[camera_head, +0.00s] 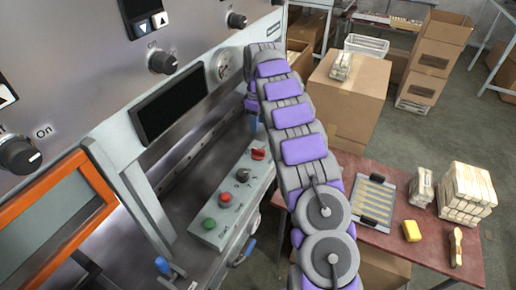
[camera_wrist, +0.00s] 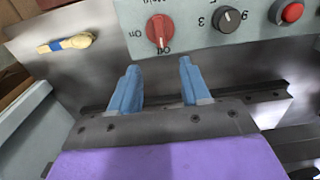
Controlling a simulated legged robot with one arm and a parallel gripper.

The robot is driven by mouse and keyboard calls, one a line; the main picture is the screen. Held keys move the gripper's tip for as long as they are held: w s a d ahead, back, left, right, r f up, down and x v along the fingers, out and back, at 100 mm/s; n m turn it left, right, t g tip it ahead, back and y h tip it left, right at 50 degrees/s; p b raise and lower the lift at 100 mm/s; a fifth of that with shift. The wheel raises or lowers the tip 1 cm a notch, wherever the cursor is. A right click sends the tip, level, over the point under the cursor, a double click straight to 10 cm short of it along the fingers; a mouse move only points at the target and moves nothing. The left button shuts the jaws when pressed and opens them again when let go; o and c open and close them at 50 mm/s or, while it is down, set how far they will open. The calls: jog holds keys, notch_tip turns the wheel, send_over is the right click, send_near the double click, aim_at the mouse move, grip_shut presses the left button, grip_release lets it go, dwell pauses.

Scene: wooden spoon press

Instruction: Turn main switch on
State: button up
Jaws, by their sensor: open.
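The main switch appears to be the red rotary knob (camera_head: 258,154) at the far end of the sloped grey control panel (camera_head: 205,236). In the wrist view the red knob (camera_wrist: 159,32) is near the top centre, with its grip bar roughly vertical and upside-down labels around it, one reading "On" on the left. My gripper (camera_wrist: 158,67) is open and empty. Its two blue fingers point towards the knob, one on each side of its line, and appear short of it. In the head view my arm hides most of the gripper; a blue finger shows above the knob.
A black knob (camera_head: 242,175), red button (camera_head: 225,197) and green button (camera_head: 209,223) share the panel. The machine's upper face (camera_head: 100,70) rises at the left. A red table (camera_head: 400,240) with spoon bundles stands at right, and a cardboard box (camera_head: 345,95) stands behind.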

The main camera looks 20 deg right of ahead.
aim_at(258, 149)
notch_tip(258, 149, down, 14)
jog(key=shift+r+b, duration=0.2)
jog(key=shift+b, duration=1)
jog(key=shift+c, duration=0.3)
grip_shut()
